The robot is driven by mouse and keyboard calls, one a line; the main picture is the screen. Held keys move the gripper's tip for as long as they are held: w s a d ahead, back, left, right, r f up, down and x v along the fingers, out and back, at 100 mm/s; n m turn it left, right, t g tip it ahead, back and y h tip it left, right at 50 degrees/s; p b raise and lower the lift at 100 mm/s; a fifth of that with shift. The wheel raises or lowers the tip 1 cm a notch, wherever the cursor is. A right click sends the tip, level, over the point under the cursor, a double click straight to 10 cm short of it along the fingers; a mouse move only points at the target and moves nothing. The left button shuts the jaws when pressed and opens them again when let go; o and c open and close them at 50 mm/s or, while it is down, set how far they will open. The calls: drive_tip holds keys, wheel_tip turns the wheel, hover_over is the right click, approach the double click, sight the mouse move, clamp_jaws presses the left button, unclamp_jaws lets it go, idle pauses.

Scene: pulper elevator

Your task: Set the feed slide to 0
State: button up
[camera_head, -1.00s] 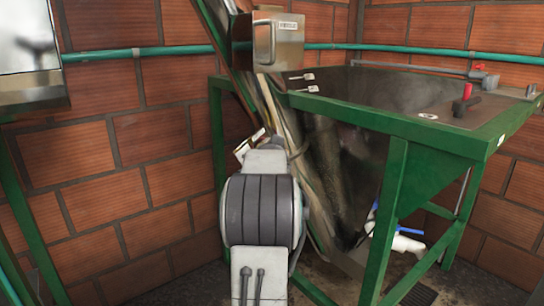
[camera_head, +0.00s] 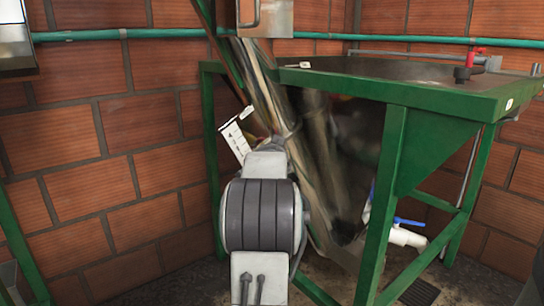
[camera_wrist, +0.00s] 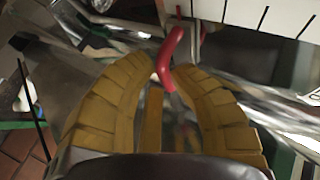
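A white plate with black marks (camera_head: 236,135) stands tilted at the chute, just beyond my arm in the head view. Its row of black ticks (camera_wrist: 266,14) fills the top right of the wrist view. A red handle (camera_wrist: 171,52) on a metal stem shows in the wrist view, in front of the plate. My gripper (camera_wrist: 164,70) has its two tan ribbed fingers on either side of this handle, the tips close to it. Whether they press on it is unclear. In the head view my own arm hides the gripper and handle.
A green steel frame with a hopper (camera_head: 395,160) stands on the right, with a red valve handle (camera_head: 468,60) on top. A blue-handled white valve (camera_head: 405,235) sits low behind its leg. A green pipe (camera_head: 120,34) runs along the brick wall.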

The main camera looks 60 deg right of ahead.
drive_tip(key=o, duration=0.5)
drive_tip(key=shift+d+f, duration=0.1)
drive_tip(key=v, duration=1.2)
idle(0.5)
